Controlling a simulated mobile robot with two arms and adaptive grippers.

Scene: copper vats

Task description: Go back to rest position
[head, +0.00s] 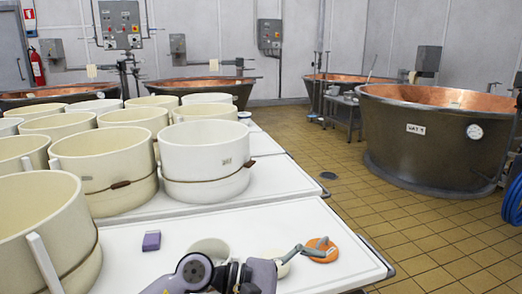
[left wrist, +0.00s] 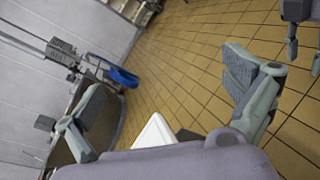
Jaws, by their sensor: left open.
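My left gripper (head: 312,250) shows at the bottom of the head view, low over the front of the white table (head: 345,262). In the left wrist view its two grey fingers (left wrist: 165,85) are spread wide with nothing between them. An orange round item (head: 322,254) lies behind the gripper in the head view; I cannot tell whether they touch. Part of what looks like my right gripper (left wrist: 302,55) shows at the top right of the left wrist view, cut off by the edge.
Several cream tubs (head: 205,160) fill the table's left and back. A purple block (head: 151,241) and a pale round item (head: 209,249) lie near the front. Copper vats (head: 430,135) stand beyond. A blue hose (head: 513,200) hangs far right.

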